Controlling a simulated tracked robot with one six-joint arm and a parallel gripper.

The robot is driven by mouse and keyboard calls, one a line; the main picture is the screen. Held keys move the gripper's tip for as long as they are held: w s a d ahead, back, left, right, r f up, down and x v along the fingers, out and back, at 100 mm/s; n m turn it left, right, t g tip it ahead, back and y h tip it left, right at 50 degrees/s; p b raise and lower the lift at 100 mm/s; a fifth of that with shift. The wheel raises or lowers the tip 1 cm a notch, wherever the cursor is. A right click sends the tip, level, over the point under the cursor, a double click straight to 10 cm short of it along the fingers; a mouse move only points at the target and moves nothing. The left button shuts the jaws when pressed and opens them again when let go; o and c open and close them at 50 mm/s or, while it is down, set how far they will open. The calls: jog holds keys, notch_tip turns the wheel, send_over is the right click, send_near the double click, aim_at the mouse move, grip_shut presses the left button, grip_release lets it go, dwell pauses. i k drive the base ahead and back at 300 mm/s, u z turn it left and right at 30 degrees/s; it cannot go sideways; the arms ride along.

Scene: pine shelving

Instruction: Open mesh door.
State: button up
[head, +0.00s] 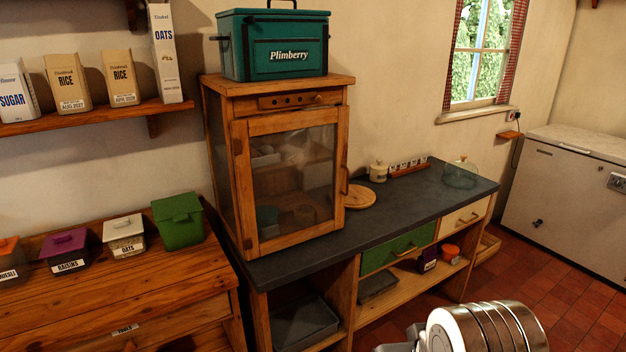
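The mesh door (293,180) is a wooden frame with a dark see-through mesh panel, on the front of a small wooden cabinet (222,150). The door looks shut against the cabinet. An upright wooden handle (345,181) is on the door's right edge. Dim bowls or jars show through the mesh on shelves inside. My gripper's fingers are not in view; only a rounded grey and white part of my arm shows at the bottom right, in front of the counter and apart from the door.
The cabinet stands on a dark counter (420,205). A round wooden board (359,196) lies just right of the door. Tiled floor (575,290) is free at the right, before a white chest freezer (565,190).

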aim_at(241, 130)
jog(key=u, duration=0.5)
jog(key=i, duration=1.05)
jog(key=u, duration=0.35)
